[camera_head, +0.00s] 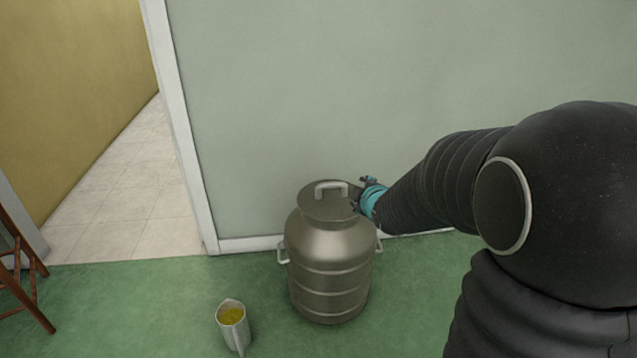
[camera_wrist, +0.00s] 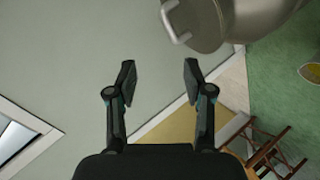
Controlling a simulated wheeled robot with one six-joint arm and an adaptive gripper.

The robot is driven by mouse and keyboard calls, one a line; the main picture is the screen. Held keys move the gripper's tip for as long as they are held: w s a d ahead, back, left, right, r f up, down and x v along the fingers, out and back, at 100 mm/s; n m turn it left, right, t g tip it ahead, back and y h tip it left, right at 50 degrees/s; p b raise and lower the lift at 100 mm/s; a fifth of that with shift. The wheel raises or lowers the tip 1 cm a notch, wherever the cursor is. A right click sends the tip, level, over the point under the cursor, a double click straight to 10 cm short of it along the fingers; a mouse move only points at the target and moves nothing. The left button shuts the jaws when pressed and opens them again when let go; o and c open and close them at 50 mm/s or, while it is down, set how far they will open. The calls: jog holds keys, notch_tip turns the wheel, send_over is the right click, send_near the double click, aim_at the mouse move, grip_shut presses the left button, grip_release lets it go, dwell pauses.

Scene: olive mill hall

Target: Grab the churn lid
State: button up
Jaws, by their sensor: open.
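The metal churn (camera_head: 330,275) stands upright on the green floor close to the wall, with a handle on each side. Its round lid (camera_head: 320,207) sits on top and carries a pale, arched handle (camera_head: 331,185). My gripper (camera_head: 362,194) is at the right edge of the lid in the head view; whether it touches cannot be told. In the wrist view my gripper (camera_wrist: 158,82) is open, with nothing between its fingers. There the lid (camera_wrist: 196,25) and its handle (camera_wrist: 172,20) show at the top, beyond and right of the fingers.
A metal jug (camera_head: 233,325) with yellow liquid stands on the floor left of the churn. A green wall (camera_head: 330,90) rises close behind the churn. A doorway with white trim (camera_head: 180,130) opens at left.

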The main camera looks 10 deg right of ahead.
aim_at(330, 186)
jog(key=w+a+f+n+t+y, duration=0.1)
jog(key=w+f+n, duration=0.1)
jog(key=w, duration=0.3)
jog(key=w+a+f+n+t+y, duration=0.1)
jog(key=w+f+n, duration=0.1)
jog(key=w+f, duration=0.2)
jog(key=w+f+n+y, duration=0.1)
jog(key=w+f+n, duration=0.2)
jog(key=w, duration=0.3)
jog(key=shift+w+a+f+t, duration=0.1)
jog(key=shift+a+f+t, duration=0.3)
jog(key=shift+a+p+x, duration=0.1)
jog(key=shift+p+x, duration=0.2)
jog(key=shift+x, duration=1.2)
jog(key=shift+a+p+x, duration=0.15)
jog(key=shift+p+x, duration=0.15)
jog(key=shift+x, duration=1.2)
jog(key=shift+f, duration=0.2)
grip_shut()
jog(key=shift+r, duration=0.1)
